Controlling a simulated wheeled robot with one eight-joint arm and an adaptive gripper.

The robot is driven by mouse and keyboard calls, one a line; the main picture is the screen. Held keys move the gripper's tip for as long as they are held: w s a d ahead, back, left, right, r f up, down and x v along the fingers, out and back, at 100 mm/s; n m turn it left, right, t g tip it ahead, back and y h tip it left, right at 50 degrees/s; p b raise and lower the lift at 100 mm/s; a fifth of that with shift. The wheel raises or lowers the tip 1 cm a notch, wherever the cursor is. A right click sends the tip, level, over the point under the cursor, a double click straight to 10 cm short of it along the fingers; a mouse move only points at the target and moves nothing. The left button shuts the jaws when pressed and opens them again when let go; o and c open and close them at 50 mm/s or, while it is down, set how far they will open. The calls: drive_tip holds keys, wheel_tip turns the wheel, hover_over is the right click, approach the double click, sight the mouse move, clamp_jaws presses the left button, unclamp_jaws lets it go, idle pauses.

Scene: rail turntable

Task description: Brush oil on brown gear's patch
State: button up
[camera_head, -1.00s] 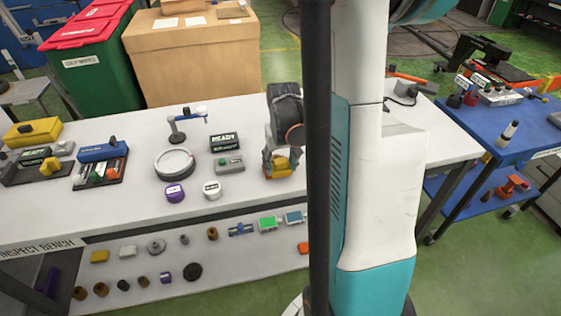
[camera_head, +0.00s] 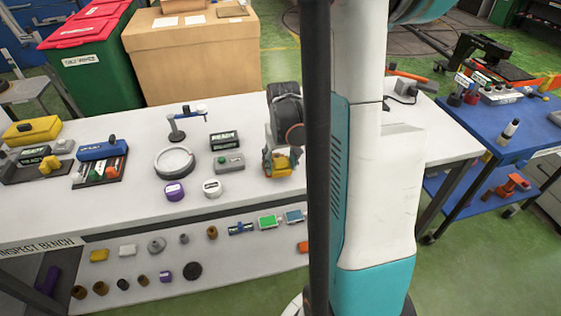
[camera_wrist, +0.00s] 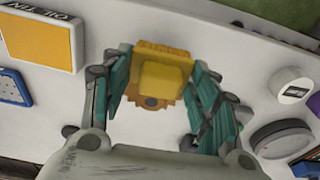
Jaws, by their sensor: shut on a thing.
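My gripper (camera_head: 281,163) is low over the white bench (camera_head: 120,207), left of my own column. In the wrist view its fingers (camera_wrist: 158,100) are shut on a yellow block (camera_wrist: 165,78) with a wider orange-yellow base and a round dark spot. Lettering on the block is too small to read. An oil tin (camera_wrist: 36,38), with an orange square face and a white labelled rim, lies left of the fingers in the wrist view. I cannot make out the brown gear with its patch for sure in either view.
A small post stand (camera_head: 176,130) rises behind. Several small parts lie on the lower shelf (camera_head: 225,262).

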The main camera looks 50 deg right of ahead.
drive_tip(key=shift+f, duration=0.35)
drive_tip(key=shift+w+d+b, duration=0.25)
drive_tip(key=shift+w+b, duration=0.1)
drive_tip(key=shift+w, duration=0.05)
idle(0.4)
drive_tip(key=shift+s+a, duration=0.25)
drive_tip(key=shift+s, duration=0.15)
idle(1.9)
drive_tip(key=shift+w+d+b, duration=0.25)
drive_tip(key=shift+w+b, duration=0.1)
drive_tip(key=shift+w, duration=0.05)
idle(0.3)
drive_tip(key=shift+s+a, duration=0.15)
drive_tip(key=shift+s, duration=0.05)
idle(0.3)
drive_tip(key=shift+s+a, duration=0.1)
drive_tip(key=shift+s, duration=0.1)
drive_tip(key=shift+w+d, duration=0.25)
drive_tip(key=shift+w, duration=0.15)
idle(0.4)
drive_tip(key=shift+s+a, duration=0.1)
drive_tip(key=shift+s, duration=0.1)
idle(0.3)
drive_tip(key=shift+s+a, duration=0.15)
drive_tip(key=shift+s, duration=0.05)
